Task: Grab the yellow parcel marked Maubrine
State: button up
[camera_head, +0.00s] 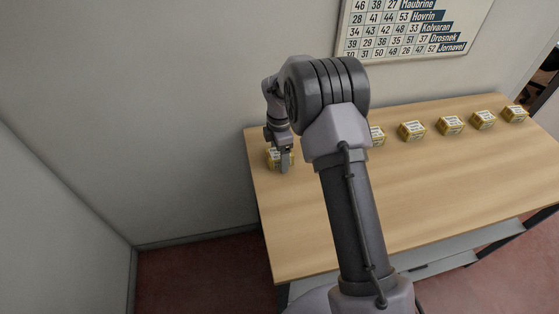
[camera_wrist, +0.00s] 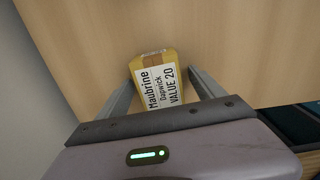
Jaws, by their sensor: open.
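The yellow parcel (camera_wrist: 158,85) has a white label reading "Maubrine", "Dapwick" and "VALUE 20" in the wrist view. My gripper (camera_wrist: 158,90) is open, with one finger on each side of this parcel. The parcel lies between the fingers, and I cannot tell whether either finger touches it. In the head view a yellow parcel (camera_head: 272,159) sits at the table's left end, partly hidden behind my gripper (camera_head: 284,165).
Several similar yellow parcels, one of them here (camera_head: 412,131), stand in a row along the back of the wooden table (camera_head: 440,190). A wall chart (camera_head: 408,32) lists names with numbers, including Maubrine. The table's front is clear. A wall stands behind.

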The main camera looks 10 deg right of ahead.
jog(key=shift+f, duration=0.1)
jog(key=c, duration=1.6)
